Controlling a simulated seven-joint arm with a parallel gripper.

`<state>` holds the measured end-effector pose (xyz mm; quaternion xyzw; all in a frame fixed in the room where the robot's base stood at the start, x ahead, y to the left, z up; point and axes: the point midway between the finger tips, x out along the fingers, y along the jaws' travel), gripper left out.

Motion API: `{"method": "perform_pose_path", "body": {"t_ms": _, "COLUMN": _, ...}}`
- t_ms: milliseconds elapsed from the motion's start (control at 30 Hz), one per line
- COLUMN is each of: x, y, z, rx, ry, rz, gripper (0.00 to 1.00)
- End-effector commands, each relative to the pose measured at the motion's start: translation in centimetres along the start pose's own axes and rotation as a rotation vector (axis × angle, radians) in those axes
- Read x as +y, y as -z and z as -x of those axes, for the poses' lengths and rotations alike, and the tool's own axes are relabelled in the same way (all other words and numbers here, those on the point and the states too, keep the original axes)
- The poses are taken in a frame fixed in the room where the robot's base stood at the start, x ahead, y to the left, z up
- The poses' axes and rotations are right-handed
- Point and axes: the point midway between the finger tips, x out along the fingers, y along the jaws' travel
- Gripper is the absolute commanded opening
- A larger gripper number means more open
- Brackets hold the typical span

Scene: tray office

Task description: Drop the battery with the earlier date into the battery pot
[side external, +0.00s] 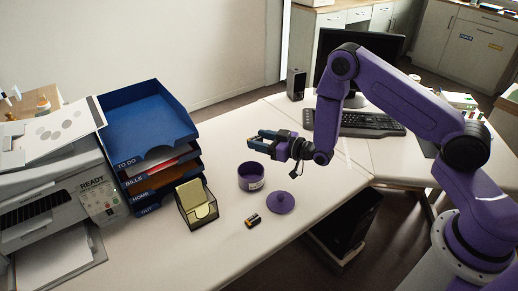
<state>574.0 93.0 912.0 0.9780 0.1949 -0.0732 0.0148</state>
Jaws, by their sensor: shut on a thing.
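The battery pot (251,178) is a round purple pot with a pale label, standing open on the white desk. Its purple lid (281,202) lies on the desk to its right and nearer. One battery (253,220), dark with a copper-coloured end, lies on the desk in front of the pot. My gripper (258,143) points left above and behind the pot, apart from it. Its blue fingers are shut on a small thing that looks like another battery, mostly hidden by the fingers. No date is readable on either.
A yellow note holder (197,205) stands left of the loose battery. Blue stacked letter trays (150,125) and a printer (50,190) fill the left. A keyboard (370,124), a monitor and a black speaker (296,84) stand at the back. The desk's front edge runs below the lid.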

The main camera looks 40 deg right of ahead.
Motion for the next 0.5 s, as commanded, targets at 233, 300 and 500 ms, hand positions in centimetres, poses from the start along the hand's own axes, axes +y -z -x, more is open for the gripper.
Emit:
{"method": "perform_pose_path", "body": {"t_ms": 233, "x": 0.1, "y": -2.2, "z": -0.3, "rx": -0.002, "ry": 0.000, "rz": 0.000, "gripper": 0.25}}
{"method": "perform_pose_path", "body": {"t_ms": 300, "x": 0.0, "y": -3.1, "z": -0.4, "rx": -0.003, "ry": -0.001, "rz": -0.001, "gripper": 0.25}}
{"method": "perform_pose_path", "body": {"t_ms": 500, "x": 0.0, "y": -4.8, "z": -0.7, "rx": 0.000, "ry": -0.001, "rz": -0.001, "gripper": 0.25}}
